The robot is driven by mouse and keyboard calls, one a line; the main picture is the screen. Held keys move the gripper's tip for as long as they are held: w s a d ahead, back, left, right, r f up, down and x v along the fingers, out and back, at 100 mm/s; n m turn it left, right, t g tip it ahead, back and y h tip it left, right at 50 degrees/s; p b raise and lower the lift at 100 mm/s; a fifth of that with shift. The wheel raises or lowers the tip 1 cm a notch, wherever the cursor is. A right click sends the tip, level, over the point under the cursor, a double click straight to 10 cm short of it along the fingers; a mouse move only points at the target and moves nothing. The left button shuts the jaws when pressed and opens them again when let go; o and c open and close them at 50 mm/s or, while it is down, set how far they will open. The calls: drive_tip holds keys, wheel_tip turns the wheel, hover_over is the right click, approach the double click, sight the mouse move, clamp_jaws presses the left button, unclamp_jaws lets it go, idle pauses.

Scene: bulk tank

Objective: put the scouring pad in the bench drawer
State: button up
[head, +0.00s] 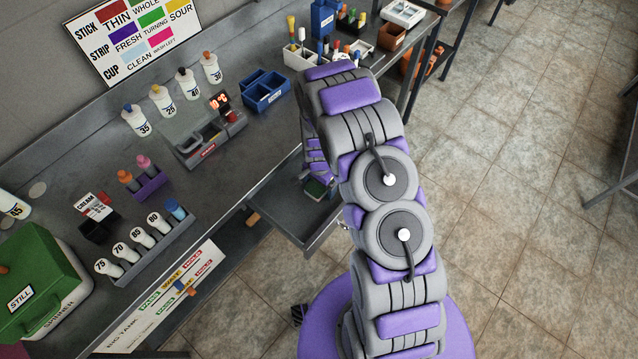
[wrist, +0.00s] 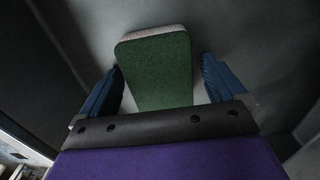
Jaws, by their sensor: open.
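The scouring pad (wrist: 158,70) is green with a pale layer along its far edge. In the wrist view it lies between the two blue fingers of my gripper (wrist: 162,82), with a gap showing on each side. The bench drawer (head: 278,214) is pulled out below the bench front, and its grey floor (wrist: 228,40) shows around the pad. In the head view, my gripper (head: 318,172) is down in the drawer, partly hidden by my arm. A small green part of the pad (head: 317,188) shows beneath it. My gripper is open.
The bench top carries a grey meter (head: 208,138), blue bins (head: 265,92), a rack of bottles (head: 146,240) and a green spinner box (head: 40,280). A sign board (head: 165,295) hangs at the front. Tiled floor (head: 500,130) to the right is mostly clear.

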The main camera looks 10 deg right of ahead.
drive_tip(key=s+r+n+p, duration=0.1)
drive_tip(key=s+r, duration=0.1)
drive_tip(key=r, duration=1)
drive_tip(key=s+r+n+p, duration=0.1)
drive_tip(key=s+r, duration=0.2)
drive_tip(key=r, duration=0.8)
drive_tip(key=s+r+n, duration=0.3)
drive_tip(key=s+r, duration=0.3)
drive_tip(key=s, duration=0.3)
drive_tip(key=s+r+n+g, duration=0.1)
drive_tip(key=s+r+n, duration=0.2)
drive_tip(key=s+r, duration=0.3)
drive_tip(key=s+r+n, duration=0.2)
drive_tip(key=s+r, duration=0.5)
drive_tip(key=s, duration=0.7)
drive_tip(key=shift+s+n+g, duration=0.25)
drive_tip(key=shift+n+g, duration=0.15)
drive_tip(key=shift+d+r, duration=0.1)
drive_tip(key=shift+d, duration=0.05)
